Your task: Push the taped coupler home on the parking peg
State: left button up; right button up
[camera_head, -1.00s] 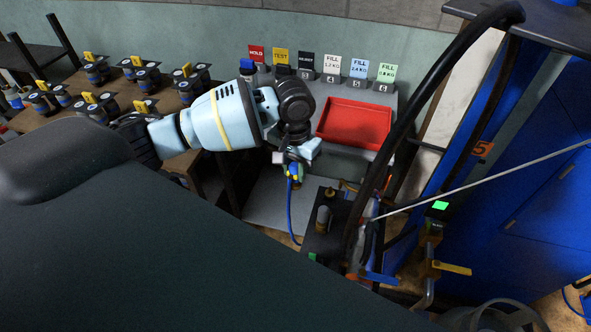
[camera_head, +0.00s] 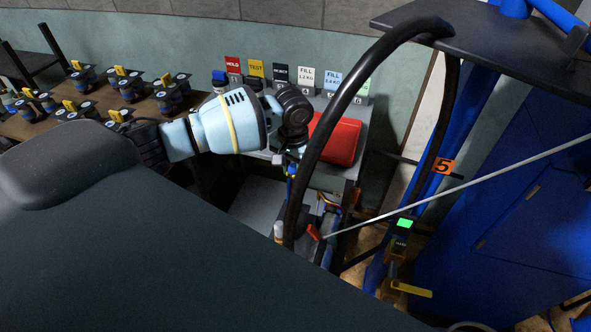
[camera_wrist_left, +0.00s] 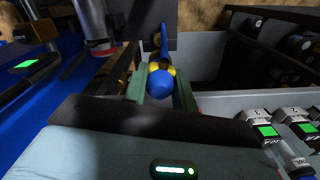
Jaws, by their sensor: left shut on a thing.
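My left gripper (camera_head: 290,162) points down in front of the grey bench, partly hidden by its own wrist and the black hose. In the left wrist view its two greenish fingers (camera_wrist_left: 161,91) are shut on the coupler (camera_wrist_left: 160,84), which has a rounded blue end and yellow beside it. The blue part under the gripper also shows in the head view (camera_head: 291,172). I cannot make out the parking peg for sure, nor whether the coupler touches it. My right gripper is not in view.
A thick black hose (camera_head: 335,95) arches close by the gripper. A thin grey rod (camera_head: 450,185) slants in from the right. A red tray (camera_head: 335,140) and label cards (camera_head: 281,75) are on the bench. Canisters (camera_head: 128,85) with yellow tops stand at the left. Blue cabinets (camera_head: 530,210) stand right.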

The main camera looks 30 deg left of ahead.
aim_at(293, 184)
pick_arm(q)
jog(key=shift+a, duration=0.1)
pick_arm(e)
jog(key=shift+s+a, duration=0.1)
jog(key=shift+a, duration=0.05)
pick_arm(q)
jog(key=shift+f, duration=0.15)
jog(key=shift+f, duration=1.15)
jog(key=shift+f+b, duration=0.6)
jog(key=shift+f, duration=1.05)
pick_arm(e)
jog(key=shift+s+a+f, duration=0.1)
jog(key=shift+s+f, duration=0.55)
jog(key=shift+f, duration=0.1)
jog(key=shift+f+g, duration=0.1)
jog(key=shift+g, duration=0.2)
pick_arm(q)
jog(key=shift+p, duration=0.55)
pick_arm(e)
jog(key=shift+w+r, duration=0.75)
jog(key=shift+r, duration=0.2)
